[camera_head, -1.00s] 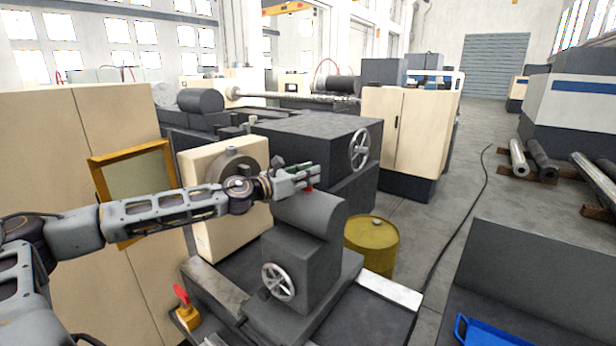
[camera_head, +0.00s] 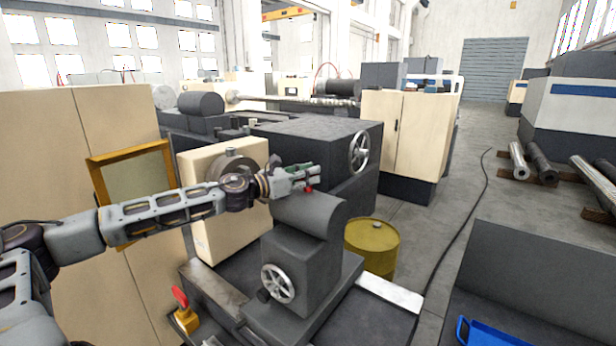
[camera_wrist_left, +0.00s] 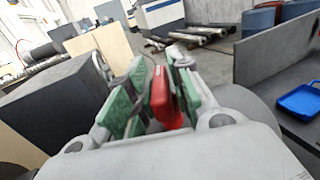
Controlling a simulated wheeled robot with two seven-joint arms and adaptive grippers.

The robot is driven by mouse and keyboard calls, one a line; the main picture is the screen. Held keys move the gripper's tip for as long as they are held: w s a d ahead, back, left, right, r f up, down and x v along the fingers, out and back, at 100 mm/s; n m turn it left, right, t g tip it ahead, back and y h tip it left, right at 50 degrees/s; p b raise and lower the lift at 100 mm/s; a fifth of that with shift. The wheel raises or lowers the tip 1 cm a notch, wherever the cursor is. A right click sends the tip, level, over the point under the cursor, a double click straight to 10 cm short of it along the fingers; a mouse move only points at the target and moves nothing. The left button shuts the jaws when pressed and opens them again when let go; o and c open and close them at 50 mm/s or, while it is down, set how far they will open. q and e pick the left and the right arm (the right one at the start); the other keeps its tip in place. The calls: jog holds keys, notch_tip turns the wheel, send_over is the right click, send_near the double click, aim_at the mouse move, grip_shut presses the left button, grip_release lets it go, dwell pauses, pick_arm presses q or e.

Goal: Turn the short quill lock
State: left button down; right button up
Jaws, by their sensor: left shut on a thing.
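A red lock handle (camera_head: 308,188) stands on top of the rounded grey tailstock barrel (camera_head: 312,208). My left gripper (camera_head: 303,176) reaches in from the left over the barrel and is shut on this handle. A second red lever (camera_head: 180,296) sits on a yellow base at the lower left, apart from the gripper. My right gripper is not in view.
A silver handwheel (camera_head: 277,284) is on the tailstock's front. A yellow drum (camera_head: 372,245) stands behind it to the right. A beige headstock (camera_head: 225,205) is behind my left arm. A blue tray (camera_head: 490,333) lies at the lower right. Open floor runs beyond the drum.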

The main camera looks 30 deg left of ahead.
pick_arm(q)
jog(key=shift+m+g+h+b, duration=0.5)
jog(key=shift+m+h+b, duration=0.2)
jog(key=shift+h, duration=0.3)
jog(key=shift+m+g+h, duration=0.7)
jog(key=shift+m+h, duration=0.1)
jog(key=shift+h, duration=0.2)
jog(key=shift+m+g+h, duration=1.3)
jog(key=shift+g+h, duration=0.1)
jog(key=shift+h, duration=0.1)
jog(key=shift+m+g+h, duration=1.3)
jog(key=shift+m+g, duration=0.3)
jog(key=shift+g, duration=0.6)
jog(key=shift+m+g+h, duration=0.4)
jog(key=shift+m+g, duration=0.3)
jog(key=shift+g, duration=0.3)
jog(key=shift+m+g+h+b, duration=0.2)
jog(key=shift+m+g, duration=0.85)
jog(key=shift+g, duration=0.6)
jog(key=shift+m+g+h+b, duration=0.1)
jog(key=shift+m+g+b, duration=0.1)
jog(key=shift+m+g, duration=1.15)
jog(key=c, duration=1.4)
grip_release()
jog(key=shift+n+g, duration=0.3)
jog(key=shift+c, duration=0.2)
